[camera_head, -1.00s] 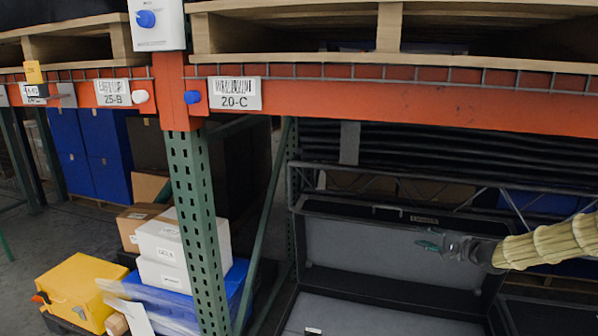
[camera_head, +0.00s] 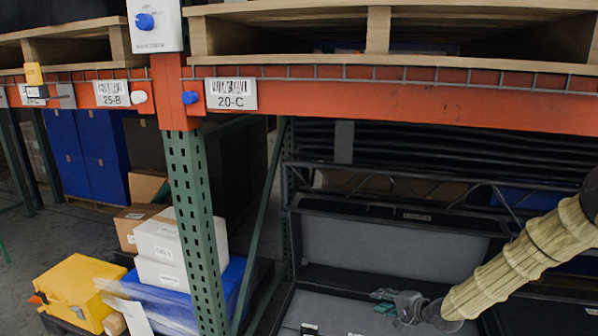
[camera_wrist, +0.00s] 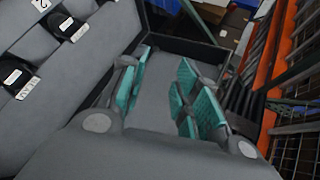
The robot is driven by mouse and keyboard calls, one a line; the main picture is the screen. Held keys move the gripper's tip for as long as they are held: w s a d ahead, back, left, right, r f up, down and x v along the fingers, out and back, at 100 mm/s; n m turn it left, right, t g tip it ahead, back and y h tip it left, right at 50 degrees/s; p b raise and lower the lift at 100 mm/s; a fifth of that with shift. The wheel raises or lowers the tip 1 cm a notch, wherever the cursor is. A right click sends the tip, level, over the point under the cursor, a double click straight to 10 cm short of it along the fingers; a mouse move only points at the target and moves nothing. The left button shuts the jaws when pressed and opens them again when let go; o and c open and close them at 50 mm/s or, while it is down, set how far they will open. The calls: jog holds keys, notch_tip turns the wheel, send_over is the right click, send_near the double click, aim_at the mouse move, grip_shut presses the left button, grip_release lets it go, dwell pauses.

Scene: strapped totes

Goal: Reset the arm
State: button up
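My gripper (camera_head: 384,303) is at the lower right of the head view, at the end of my sleeved arm, in front of the grey-lined black tote (camera_head: 400,250). In the wrist view my gripper (camera_wrist: 160,88) has its green finger pads spread wide apart, with only grey lining between them. It holds nothing. The tote's dark rim also shows in the wrist view (camera_wrist: 185,45) beyond the fingers.
An orange rack beam (camera_head: 400,105) with a wire edge spans above, under wooden pallets. A green perforated post (camera_head: 195,230) stands left of the tote. White boxes (camera_head: 165,245) and a yellow case (camera_head: 75,290) are farther left. Black straps with labels (camera_wrist: 65,25) lie on grey lining.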

jog(key=s+a+f+n+g+h, duration=0.15)
jog(key=s+a+f, duration=0.25)
jog(key=s+f, duration=0.6)
jog(key=s+a+f+n+g+h, duration=0.1)
jog(key=s+a+f+n+g, duration=0.4)
jog(key=s, duration=0.9)
jog(key=s+d+f+n+g+h, duration=0.2)
jog(key=s, duration=1.2)
jog(key=s+d+f+n+g+h, duration=0.1)
jog(key=s+d+f+n+h, duration=0.1)
jog(key=s, duration=1.3)
jog(key=shift+s+d+f+g+h, duration=0.2)
jog(key=shift+d+f+g+h, duration=0.15)
jog(key=shift+d, duration=0.3)
jog(key=shift+n, duration=0.25)
